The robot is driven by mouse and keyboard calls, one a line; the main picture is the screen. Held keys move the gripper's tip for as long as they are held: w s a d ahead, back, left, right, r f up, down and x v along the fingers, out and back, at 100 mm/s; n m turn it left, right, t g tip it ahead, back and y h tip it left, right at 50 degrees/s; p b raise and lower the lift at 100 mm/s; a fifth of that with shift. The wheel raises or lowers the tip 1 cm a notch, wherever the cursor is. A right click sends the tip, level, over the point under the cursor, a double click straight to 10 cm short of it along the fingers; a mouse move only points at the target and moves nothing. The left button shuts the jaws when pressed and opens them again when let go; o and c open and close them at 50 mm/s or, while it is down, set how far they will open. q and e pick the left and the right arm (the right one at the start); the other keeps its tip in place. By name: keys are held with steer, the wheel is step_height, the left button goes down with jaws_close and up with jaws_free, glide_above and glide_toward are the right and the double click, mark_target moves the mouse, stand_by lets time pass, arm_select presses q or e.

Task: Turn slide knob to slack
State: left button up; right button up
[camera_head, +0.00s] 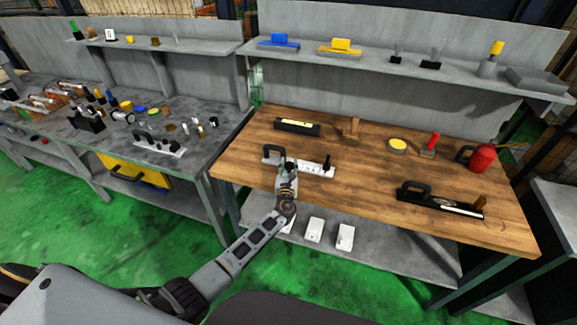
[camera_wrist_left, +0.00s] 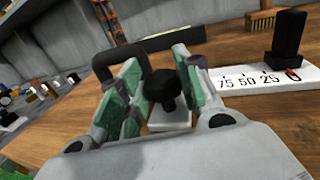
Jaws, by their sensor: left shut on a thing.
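A white slide scale (camera_head: 310,170) lies on the wooden bench, with a black loop handle (camera_head: 270,153) at its left end and a black upright post (camera_head: 328,165) near its right end. In the left wrist view the scale (camera_wrist_left: 262,82) shows the marks 75, 50, 25 and 0, with a small red mark by the 0. My left gripper (camera_head: 287,168) is over the left half of the scale. In the wrist view its green-padded fingers (camera_wrist_left: 157,75) are on either side of the black slide knob (camera_wrist_left: 161,92) and are shut on it. My right gripper is out of view.
On the wooden bench (camera_head: 360,190) are a black case (camera_head: 298,127), a brush (camera_head: 351,127), a yellow-topped disc (camera_head: 397,146), a red-handled tool (camera_head: 431,146), a red oil can (camera_head: 482,158) and a black handled tool (camera_head: 440,200). The bench between the scale and the black tool is clear.

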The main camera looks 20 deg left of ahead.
arm_select(q)
steer(key=n+y, duration=0.1)
steer(key=y, duration=0.1)
steer(key=shift+d+n+g+y+b, duration=0.2)
steer(key=shift+n+g+y+b, duration=0.1)
steer(key=shift+n+g+b, duration=0.1)
steer(key=shift+w+f+n+g+y+b, duration=0.1)
steer(key=shift+n+g+y+b, duration=0.3)
steer(key=shift+y, duration=0.3)
steer(key=n+g+y+b, duration=0.3)
steer(key=y+b, duration=0.1)
steer(key=shift+w+d+n+y, duration=0.1)
steer(key=shift+n+y, duration=0.3)
steer(key=shift+b, duration=0.45)
steer(key=shift+d+n+g+y+b, duration=0.1)
steer(key=shift+n+g+y+b, duration=0.5)
steer(key=shift+g+b, duration=0.15)
steer(key=shift+n+g+y+b, duration=0.4)
steer(key=shift+g+b, duration=0.05)
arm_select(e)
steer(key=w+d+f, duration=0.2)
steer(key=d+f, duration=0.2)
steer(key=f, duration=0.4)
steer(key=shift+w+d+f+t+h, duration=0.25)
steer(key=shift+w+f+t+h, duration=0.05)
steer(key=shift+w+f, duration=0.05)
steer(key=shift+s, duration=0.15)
